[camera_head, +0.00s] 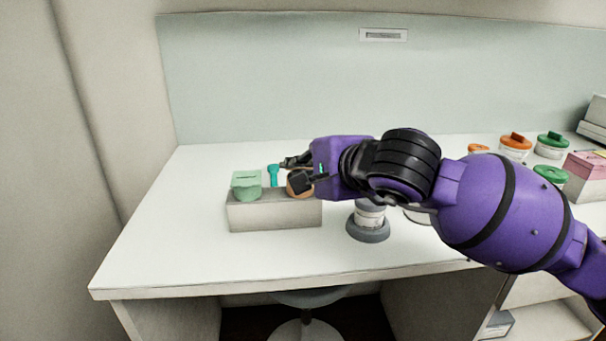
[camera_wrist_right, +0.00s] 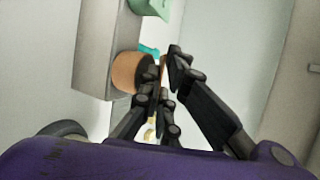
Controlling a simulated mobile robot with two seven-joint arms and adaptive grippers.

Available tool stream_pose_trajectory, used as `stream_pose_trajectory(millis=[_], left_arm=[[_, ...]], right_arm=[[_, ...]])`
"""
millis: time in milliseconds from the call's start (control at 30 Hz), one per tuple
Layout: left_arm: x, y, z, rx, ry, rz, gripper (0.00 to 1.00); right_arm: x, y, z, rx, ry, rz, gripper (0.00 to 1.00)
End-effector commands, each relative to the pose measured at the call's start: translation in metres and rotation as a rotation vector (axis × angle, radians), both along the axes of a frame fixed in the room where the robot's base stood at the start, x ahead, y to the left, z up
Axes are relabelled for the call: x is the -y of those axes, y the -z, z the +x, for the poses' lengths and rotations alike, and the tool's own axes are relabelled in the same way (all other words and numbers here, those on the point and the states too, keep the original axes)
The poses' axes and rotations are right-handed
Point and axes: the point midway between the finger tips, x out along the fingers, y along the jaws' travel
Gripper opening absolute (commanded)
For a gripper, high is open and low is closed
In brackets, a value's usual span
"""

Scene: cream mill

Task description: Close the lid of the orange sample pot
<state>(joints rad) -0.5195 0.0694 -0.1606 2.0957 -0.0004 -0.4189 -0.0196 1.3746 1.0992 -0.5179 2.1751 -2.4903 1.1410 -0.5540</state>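The orange sample pot (camera_head: 296,191) sits at the right end of a pale grey block (camera_head: 275,215) on the white table, partly hidden behind my fingers. In the right wrist view the orange pot (camera_wrist_right: 126,72) shows its side, right beside my fingers. A thin brown-orange sliver (camera_wrist_right: 163,66) shows between the fingertips; it may be the pot's lid, and I cannot tell its angle. My right gripper (camera_head: 294,172) is at the pot's upper rim, its fingers apart; it also shows in the right wrist view (camera_wrist_right: 164,72). My left gripper is out of view.
A pale green pot (camera_head: 246,187) is at the block's left end. A teal piece (camera_head: 273,175) stands behind the block. A grey-based jar (camera_head: 369,222) stands right of the block, under my arm. Jars with orange (camera_head: 515,143) and green lids (camera_head: 552,142) stand far right. The table's left is clear.

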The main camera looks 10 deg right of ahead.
Motion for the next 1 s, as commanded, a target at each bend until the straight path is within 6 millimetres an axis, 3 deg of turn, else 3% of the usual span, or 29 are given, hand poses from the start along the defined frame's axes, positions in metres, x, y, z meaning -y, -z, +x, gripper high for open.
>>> stream_pose_trajectory(millis=[333,500,1000], left_arm=[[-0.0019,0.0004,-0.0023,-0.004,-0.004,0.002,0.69],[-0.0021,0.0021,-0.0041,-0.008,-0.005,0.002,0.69],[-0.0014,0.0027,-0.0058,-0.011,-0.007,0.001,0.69]], right_arm=[[0.0005,0.0004,0.0002,0.001,0.002,-0.001,0.00],[0.0005,0.0004,0.0002,0.001,0.002,-0.001,0.22],[0.0001,0.0004,-0.0001,0.000,0.001,0.000,0.22]])
